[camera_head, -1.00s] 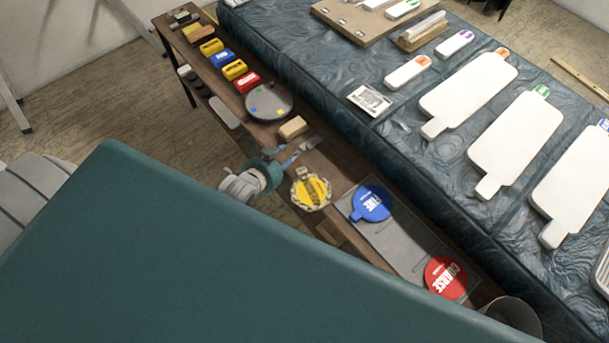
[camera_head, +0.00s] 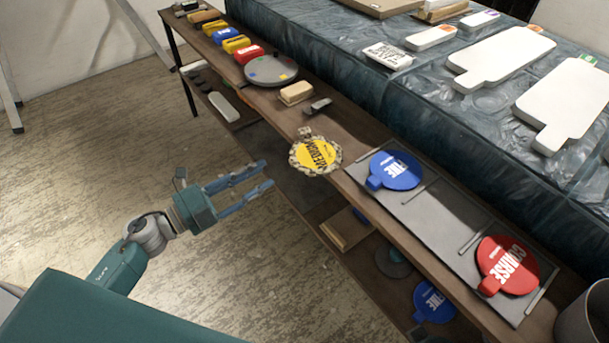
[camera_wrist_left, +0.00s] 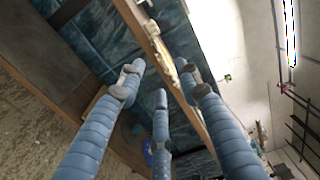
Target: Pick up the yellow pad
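The yellow pad (camera_head: 315,154) is round, with dark lettering and a pale ragged rim with a small tab. It lies on the top board of the long wooden shelf (camera_head: 345,204), near the front edge, in the head view. My left gripper (camera_head: 268,174) is open and empty, left of the pad and apart from it, over the floor side of the shelf. In the left wrist view its blue fingers (camera_wrist_left: 160,85) are spread with nothing between them. A pale, edge-on shape beyond the fingers there cannot be told clearly. My right gripper is not in view.
A blue pad (camera_head: 395,170) and a red pad (camera_head: 508,265) lie on a grey tray (camera_head: 437,216) to the right. A tan block (camera_head: 296,92) and a grey disc (camera_head: 271,69) are farther back. A padded table (camera_head: 450,120) stands behind.

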